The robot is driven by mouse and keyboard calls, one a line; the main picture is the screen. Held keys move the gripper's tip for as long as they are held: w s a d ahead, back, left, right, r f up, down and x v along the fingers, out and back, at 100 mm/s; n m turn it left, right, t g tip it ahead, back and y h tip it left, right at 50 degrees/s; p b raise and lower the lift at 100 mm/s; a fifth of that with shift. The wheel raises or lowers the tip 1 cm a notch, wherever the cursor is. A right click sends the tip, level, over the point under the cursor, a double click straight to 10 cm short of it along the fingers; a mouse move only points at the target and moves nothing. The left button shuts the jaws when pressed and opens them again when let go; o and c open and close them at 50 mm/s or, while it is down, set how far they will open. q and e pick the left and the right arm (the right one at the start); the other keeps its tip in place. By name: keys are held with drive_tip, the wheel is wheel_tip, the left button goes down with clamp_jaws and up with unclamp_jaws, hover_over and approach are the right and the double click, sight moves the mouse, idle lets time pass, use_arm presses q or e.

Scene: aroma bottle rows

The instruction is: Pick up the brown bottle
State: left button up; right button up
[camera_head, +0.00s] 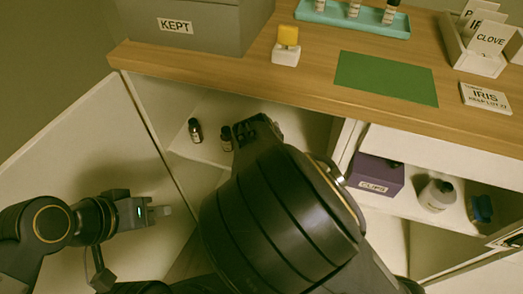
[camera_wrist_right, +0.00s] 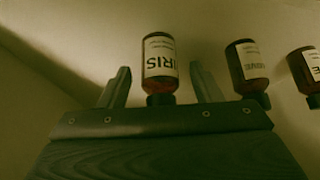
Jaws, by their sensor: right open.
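In the right wrist view a brown bottle (camera_wrist_right: 159,62) with a white IRIS label appears upside down, between the spread fingers of my right gripper (camera_wrist_right: 160,88). No finger clearly touches it. Two more brown labelled bottles, one nearer (camera_wrist_right: 247,68) and one at the edge (camera_wrist_right: 306,72), stand to the right there. In the head view two dark bottles (camera_head: 195,131) (camera_head: 226,139) show on the cabinet shelf; my right gripper (camera_head: 257,130) and arm hide the rest. My left gripper (camera_head: 160,212) is away at lower left, holding nothing visible; its jaw gap is unclear.
The wooden counter (camera_head: 320,80) overhangs the shelf (camera_head: 215,152). On it are a grey KEPT box (camera_head: 205,25), a teal tray (camera_head: 345,20) with small bottles and a green mat (camera_head: 386,78). A purple CLIPS box (camera_head: 377,174) and a white bottle (camera_head: 437,194) sit in the right compartment.

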drive_tip(key=shift+f, duration=0.1)
drive_tip(key=c, duration=1.1)
